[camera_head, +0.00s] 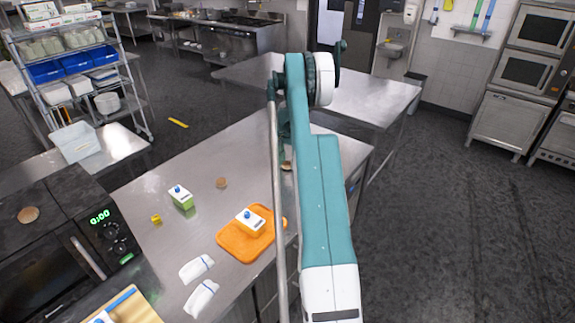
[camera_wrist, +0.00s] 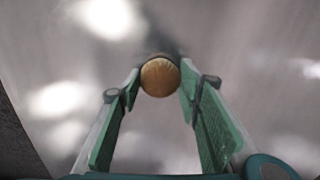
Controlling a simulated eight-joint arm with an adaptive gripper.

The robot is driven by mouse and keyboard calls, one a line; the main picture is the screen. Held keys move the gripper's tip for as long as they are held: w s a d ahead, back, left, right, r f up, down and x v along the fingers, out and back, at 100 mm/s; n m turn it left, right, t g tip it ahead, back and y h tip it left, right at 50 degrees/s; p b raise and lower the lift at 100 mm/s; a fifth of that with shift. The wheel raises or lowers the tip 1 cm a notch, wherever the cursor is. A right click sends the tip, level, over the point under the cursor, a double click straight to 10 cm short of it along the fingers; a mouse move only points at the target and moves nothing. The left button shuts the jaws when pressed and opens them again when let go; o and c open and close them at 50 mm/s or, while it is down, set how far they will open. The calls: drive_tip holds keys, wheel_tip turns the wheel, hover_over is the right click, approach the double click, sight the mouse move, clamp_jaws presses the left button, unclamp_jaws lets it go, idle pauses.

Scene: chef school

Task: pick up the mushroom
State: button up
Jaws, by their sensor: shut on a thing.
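The mushroom (camera_wrist: 160,78) shows in the wrist view as a round, brown cap between the fingertips of my gripper (camera_wrist: 160,88). The green-padded fingers are closed on it from both sides, with the steel worktop behind it. In the head view my gripper (camera_head: 286,157) is over the right part of the worktop, largely hidden by my arm. A small brown part of the mushroom (camera_head: 287,167) shows below it. I cannot tell whether the mushroom touches the worktop.
On the worktop (camera_head: 190,240) are another small brown piece (camera_head: 221,183), a green-and-white box (camera_head: 181,197), a yellow cube (camera_head: 156,219), an orange board (camera_head: 232,245) with a white box (camera_head: 250,221), and white cloths (camera_head: 197,267). A microwave (camera_head: 60,260) bearing a brown round item (camera_head: 28,215) stands left.

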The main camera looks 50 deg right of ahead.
wheel_tip(320, 180, up, 9)
drive_tip(key=shift+r+b, duration=0.1)
drive_tip(key=shift+b, duration=0.2)
idle(1.0)
drive_tip(key=w+a+r+n+p, duration=0.1)
drive_tip(key=w+a+r+n, duration=0.35)
drive_tip(key=a, duration=0.85)
drive_tip(key=w+a+r+n+p, duration=0.1)
drive_tip(key=w+a+r, duration=0.4)
drive_tip(key=w+a, duration=0.65)
drive_tip(key=w+a+r+n+p, duration=0.25)
drive_tip(key=w+a+r, duration=0.3)
drive_tip(key=a, duration=0.85)
wheel_tip(320, 180, up, 15)
drive_tip(key=n+p, duration=0.3)
drive_tip(key=n, duration=0.6)
hover_over(78, 199)
drive_tip(key=shift+f, duration=0.15)
drive_tip(key=shift+f, duration=2.85)
